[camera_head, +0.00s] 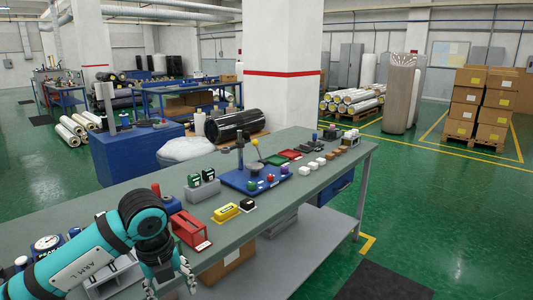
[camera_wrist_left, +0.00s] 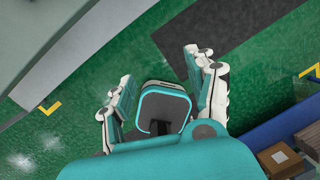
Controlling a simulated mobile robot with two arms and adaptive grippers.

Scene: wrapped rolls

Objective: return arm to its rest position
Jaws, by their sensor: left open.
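My left arm, teal and marked "ARM L", comes in from the lower left in the head view and bends down at the near edge of the workbench (camera_head: 325,170). My left gripper (camera_head: 172,284) points downward there, partly cut off by the bottom of the frame. In the left wrist view, the gripper (camera_wrist_left: 155,75) shows two spread fingers with nothing between them. Below it are green floor and a dark mat (camera_wrist_left: 235,32). My right gripper is in neither view.
On the bench are a red holder (camera_head: 190,229), a yellow block (camera_head: 226,212), a blue fixture board (camera_head: 255,180) and several small parts. A lower shelf (camera_head: 290,250) runs under the bench. Open green floor and a dark mat (camera_head: 380,282) lie at the right.

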